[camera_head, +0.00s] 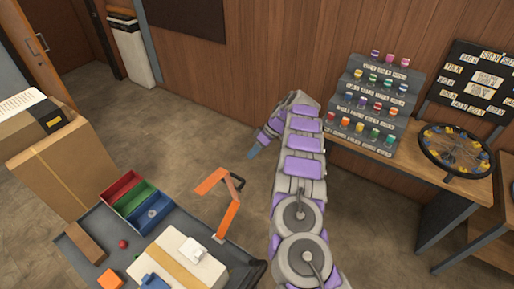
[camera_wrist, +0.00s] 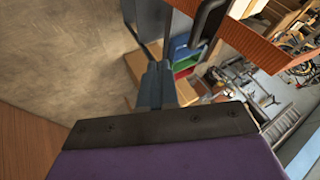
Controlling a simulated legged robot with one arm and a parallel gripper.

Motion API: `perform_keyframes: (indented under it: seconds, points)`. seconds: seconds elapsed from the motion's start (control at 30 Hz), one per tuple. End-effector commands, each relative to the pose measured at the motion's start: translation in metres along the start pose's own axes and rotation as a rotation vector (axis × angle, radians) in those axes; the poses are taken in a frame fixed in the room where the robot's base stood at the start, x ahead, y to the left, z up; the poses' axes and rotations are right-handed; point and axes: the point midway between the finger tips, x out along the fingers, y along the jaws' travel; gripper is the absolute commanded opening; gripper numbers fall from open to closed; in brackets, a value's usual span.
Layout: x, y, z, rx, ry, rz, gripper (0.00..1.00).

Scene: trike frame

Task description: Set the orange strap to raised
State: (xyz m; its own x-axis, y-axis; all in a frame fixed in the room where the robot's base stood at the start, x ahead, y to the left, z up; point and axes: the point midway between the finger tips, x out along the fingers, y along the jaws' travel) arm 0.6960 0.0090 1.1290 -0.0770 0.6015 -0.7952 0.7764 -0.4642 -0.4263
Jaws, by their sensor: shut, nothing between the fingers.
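The orange strap (camera_head: 229,218) stands up from the cart's right part in the head view. Its top bends over to the left, and a black loop sits at the bend. In the wrist view an orange band (camera_wrist: 260,45), which looks like the strap, crosses the upper right with a black loop beside it. My gripper (camera_head: 253,154) is shut and empty, above and to the right of the strap in the head view, apparently apart from it. Its blue-grey fingers (camera_wrist: 156,84) are together in the wrist view. The strap's lower end is partly hard to make out.
The grey cart (camera_head: 75,236) carries red, green and blue bins (camera_head: 122,187), a white box (camera_head: 178,265) and small blocks. Cardboard boxes (camera_head: 60,167) stand at left. A bench (camera_head: 430,176) with a stepped rack (camera_head: 372,105) and a wheel is at right. Open floor lies behind the cart.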

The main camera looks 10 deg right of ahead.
Motion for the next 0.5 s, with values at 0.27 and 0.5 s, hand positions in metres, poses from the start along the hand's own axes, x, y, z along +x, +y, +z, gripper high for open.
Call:
perform_keyframes:
  seconds: [0.27,0.5]
  points:
    - [0.055,-0.002,0.000,0.002,-0.002,-0.004,0.00]
    - [0.059,-0.021,-0.001,0.001,0.002,-0.002,0.00]
